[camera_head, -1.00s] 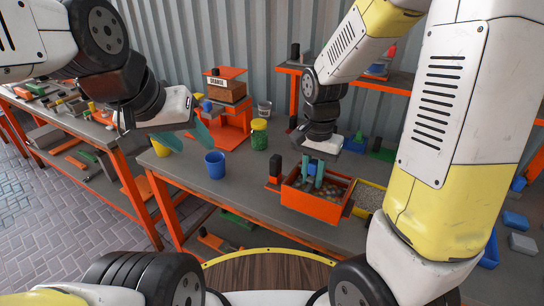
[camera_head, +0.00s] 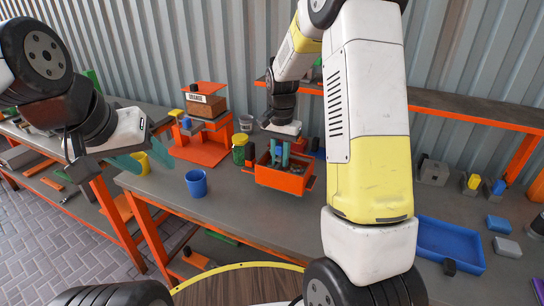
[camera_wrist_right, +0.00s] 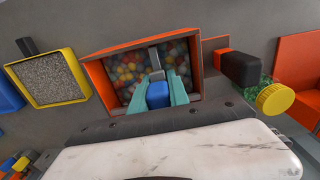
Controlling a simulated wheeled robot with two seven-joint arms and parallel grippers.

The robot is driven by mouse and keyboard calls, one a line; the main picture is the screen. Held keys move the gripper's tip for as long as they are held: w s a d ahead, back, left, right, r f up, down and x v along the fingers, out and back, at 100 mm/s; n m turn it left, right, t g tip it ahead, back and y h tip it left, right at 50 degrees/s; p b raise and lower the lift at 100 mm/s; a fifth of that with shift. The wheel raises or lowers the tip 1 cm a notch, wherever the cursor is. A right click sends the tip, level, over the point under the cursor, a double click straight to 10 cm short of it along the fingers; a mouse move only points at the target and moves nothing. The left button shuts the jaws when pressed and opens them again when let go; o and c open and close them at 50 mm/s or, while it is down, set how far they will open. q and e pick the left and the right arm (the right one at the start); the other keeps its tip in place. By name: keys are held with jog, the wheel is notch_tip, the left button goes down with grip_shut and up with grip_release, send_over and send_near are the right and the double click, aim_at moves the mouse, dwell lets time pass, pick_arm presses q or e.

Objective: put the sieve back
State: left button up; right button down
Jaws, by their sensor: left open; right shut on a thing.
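No sieve can be told for certain. A yellow-framed square piece (camera_wrist_right: 72,70) with a grey speckled face and a dark stub lies left of an orange box in the right wrist view; it may be the sieve. The orange box (camera_head: 284,181) holds coloured balls and also shows in the wrist view (camera_wrist_right: 126,44). My right gripper (camera_head: 279,152) points down into this box, its teal fingers shut on a small blue piece (camera_wrist_right: 158,95) with a grey bar. The balls partly hide below it. My left gripper (camera_head: 138,160) is open and empty, above the left end of the table.
A blue cup (camera_head: 196,183) stands left of the box. A green jar with a yellow lid (camera_head: 240,148) and an orange stand (camera_head: 203,151) are behind. A blue tray (camera_head: 450,243) lies at the right. My right arm hides part of the table.

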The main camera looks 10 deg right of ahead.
aim_at(280, 166)
jog(key=shift+w+d+f, duration=0.1)
jog(key=shift+w+f, duration=0.1)
jog(key=shift+w, duration=0.35)
jog(key=shift+f, duration=1.6)
jog(key=shift+f, duration=0.15)
jog(key=c, duration=1.3)
grip_release()
jog(key=shift+s, duration=0.1)
jog(key=shift+o, duration=0.2)
